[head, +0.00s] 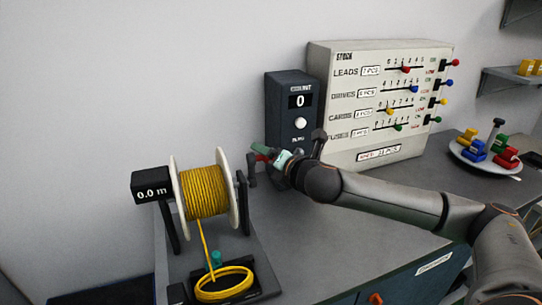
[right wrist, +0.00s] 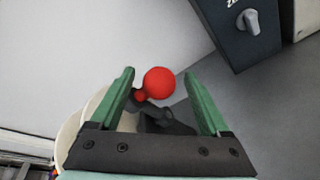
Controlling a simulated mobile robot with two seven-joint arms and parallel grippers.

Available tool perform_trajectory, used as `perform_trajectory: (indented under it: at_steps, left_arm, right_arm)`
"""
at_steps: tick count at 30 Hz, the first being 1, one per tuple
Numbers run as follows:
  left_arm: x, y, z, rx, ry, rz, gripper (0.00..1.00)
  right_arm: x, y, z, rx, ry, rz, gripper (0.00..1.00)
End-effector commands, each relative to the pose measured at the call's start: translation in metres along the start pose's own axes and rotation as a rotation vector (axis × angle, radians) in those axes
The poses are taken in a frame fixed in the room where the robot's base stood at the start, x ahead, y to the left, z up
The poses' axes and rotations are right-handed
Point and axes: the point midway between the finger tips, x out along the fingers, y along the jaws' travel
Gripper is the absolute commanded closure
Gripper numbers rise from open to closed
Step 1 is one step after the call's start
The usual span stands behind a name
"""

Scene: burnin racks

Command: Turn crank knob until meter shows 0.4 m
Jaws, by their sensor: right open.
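A reel wound with yellow cable (head: 203,192) stands between white flanges on a dark stand. Its black meter box (head: 151,186) reads 0.0 m. The crank (head: 243,186) is on the reel's right side. The crank's red ball knob (right wrist: 159,83) shows in the right wrist view, between the green fingers in the picture. My right gripper (head: 258,153) is open beside the crank; it also shows in the right wrist view (right wrist: 159,74). Neither finger clearly touches the knob. In the head view the fingers mostly hide the knob. My left gripper is not in view.
A dark counter box (head: 292,128) reading 0 stands behind my right gripper. A beige stock panel (head: 350,140) with sliders is to its right. A white plate (head: 484,170) with coloured parts lies further right. A yellow cable coil (head: 224,285) lies before the reel.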

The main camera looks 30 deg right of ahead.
Motion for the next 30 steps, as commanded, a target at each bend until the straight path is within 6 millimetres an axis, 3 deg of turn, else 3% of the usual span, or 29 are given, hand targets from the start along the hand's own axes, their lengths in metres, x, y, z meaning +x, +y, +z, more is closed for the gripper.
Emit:
perform_trajectory:
  at_steps: [12, 30]
  left_arm:
    - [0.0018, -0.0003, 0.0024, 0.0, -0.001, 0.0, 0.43]
    - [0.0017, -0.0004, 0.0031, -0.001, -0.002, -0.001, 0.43]
  right_arm:
    - [-0.0006, 0.0004, -0.0017, 0.0, 0.0, 0.001, 0.2]
    - [-0.0005, 0.0, -0.0015, 0.0, -0.001, 0.0, 0.87]
